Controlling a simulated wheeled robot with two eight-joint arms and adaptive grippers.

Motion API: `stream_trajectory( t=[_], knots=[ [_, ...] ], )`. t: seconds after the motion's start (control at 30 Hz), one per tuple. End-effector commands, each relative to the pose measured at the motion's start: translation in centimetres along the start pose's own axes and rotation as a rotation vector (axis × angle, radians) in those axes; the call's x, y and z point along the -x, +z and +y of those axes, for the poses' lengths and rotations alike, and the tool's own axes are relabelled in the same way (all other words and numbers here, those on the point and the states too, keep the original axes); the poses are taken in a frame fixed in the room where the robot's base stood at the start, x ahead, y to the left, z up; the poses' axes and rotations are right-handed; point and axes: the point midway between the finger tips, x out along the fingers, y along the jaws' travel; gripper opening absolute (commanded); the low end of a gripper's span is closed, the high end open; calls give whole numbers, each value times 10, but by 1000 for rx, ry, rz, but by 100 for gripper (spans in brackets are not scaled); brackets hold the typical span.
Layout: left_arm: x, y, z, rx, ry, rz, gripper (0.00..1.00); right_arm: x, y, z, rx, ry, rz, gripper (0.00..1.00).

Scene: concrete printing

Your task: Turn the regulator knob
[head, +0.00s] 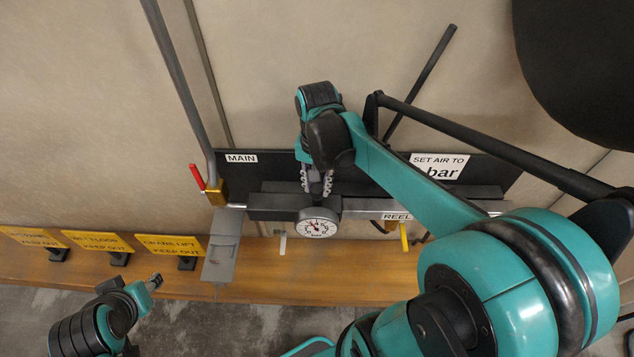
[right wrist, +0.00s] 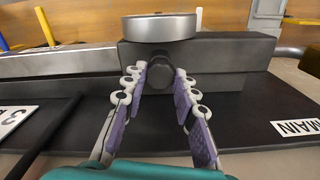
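The regulator (head: 265,203) is a dark block on a black wall panel, with a round white-faced gauge (head: 317,224) on its near side. The knob (right wrist: 158,76) is a dark, round stub on the regulator, seen in the right wrist view beside the gauge's metal rim (right wrist: 160,27). My right gripper (head: 316,188) reaches it from above in the head view. Its two purple-padded fingers (right wrist: 160,85) stand apart, one on each side of the knob. I cannot tell whether the pads touch it. My left gripper (head: 153,281) is low at the left, away from the panel; its fingers are barely visible.
A red-handled brass valve (head: 216,192) and grey pipe (head: 180,80) are left of the regulator. A yellow handle (head: 404,237) is to its right, below a sign reading "SET AIR TO bar" (head: 438,168). Yellow signs (head: 170,245) stand on the wooden ledge (head: 260,280).

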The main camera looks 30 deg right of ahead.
Motion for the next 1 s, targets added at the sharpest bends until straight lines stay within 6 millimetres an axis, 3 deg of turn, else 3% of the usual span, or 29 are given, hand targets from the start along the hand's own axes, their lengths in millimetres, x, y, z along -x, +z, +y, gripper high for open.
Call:
stream_trajectory(
  t=[0.17, 0.5, 0.87, 0.9, 0.97, 1.0],
  knots=[
    [-2, 1, 0, 0, 0, 0, 40, 0, -1, -1, 30, -2, 2, 0],
    [-12, 8, 0, 0, 0, 0, 40, -1, -1, -1, 358, -2, 3, 0],
    [-11, 8, 0, 0, 0, 0, 40, 0, -1, -1, 395, -2, 3, 0],
    [-11, 8, 0, 0, 0, 0, 40, 0, -1, -1, 394, -2, 3, 36],
    [-11, 8, 0, 0, 0, 0, 40, 0, -1, -1, 394, -2, 3, 49],
    [-11, 8, 0, 0, 0, 0, 40, 0, -1, -1, 394, -2, 3, 49]
  ],
)
